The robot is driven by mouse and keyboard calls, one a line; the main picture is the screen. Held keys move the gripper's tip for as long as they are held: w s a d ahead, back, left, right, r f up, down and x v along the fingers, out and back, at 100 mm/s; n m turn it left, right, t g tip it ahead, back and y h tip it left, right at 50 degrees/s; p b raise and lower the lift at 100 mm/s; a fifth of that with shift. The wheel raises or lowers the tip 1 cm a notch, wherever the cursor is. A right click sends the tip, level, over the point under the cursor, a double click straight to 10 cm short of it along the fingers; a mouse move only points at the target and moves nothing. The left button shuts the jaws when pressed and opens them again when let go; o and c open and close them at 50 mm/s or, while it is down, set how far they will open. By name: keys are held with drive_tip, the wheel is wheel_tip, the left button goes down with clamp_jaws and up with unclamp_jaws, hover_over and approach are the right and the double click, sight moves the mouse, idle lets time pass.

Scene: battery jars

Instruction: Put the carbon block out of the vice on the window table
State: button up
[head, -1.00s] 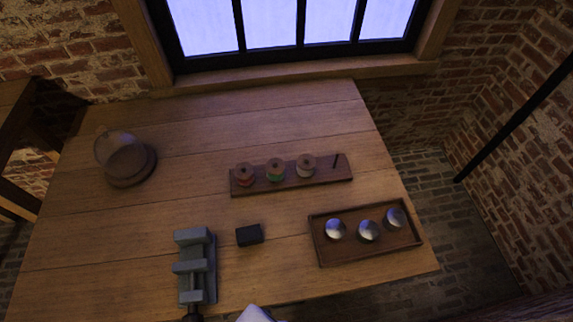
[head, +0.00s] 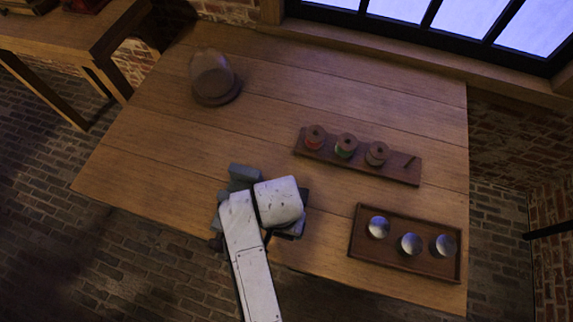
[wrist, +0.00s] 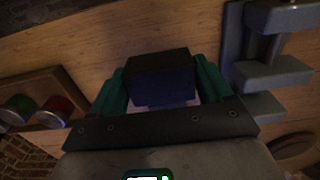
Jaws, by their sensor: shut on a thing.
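The carbon block (wrist: 160,75), a small black block, sits between the green fingers of my gripper (wrist: 163,88) in the wrist view. My gripper is shut on it. I cannot tell whether the block touches the table or is just above it. The grey vice (wrist: 262,75) is beside it at the right of the wrist view, apart from it. In the head view my white arm covers the block, the gripper and much of the vice (head: 243,173). The window table (head: 160,135) is a wooden plank table below the window.
A rack of spools (head: 400,172) stands right of the vice, also seen in the wrist view (wrist: 40,88). A tray (head: 365,250) with 3 shiny domes lies at the front right. A glass jar on a round base (head: 215,90) stands at the back left. The table's middle is bare.

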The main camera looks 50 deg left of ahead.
drive_tip(key=w+f, duration=0.2)
drive_tip(key=shift+a+f, duration=0.3)
drive_tip(key=shift+a, duration=0.1)
drive_tip(key=shift+w+f, duration=0.15)
drive_tip(key=shift+f, duration=1.5)
drive_tip(key=o, duration=1.1)
drive_tip(key=shift+f, duration=0.15)
wheel_tip(320, 180, up, 12)
drive_tip(key=shift+r, duration=0.15)
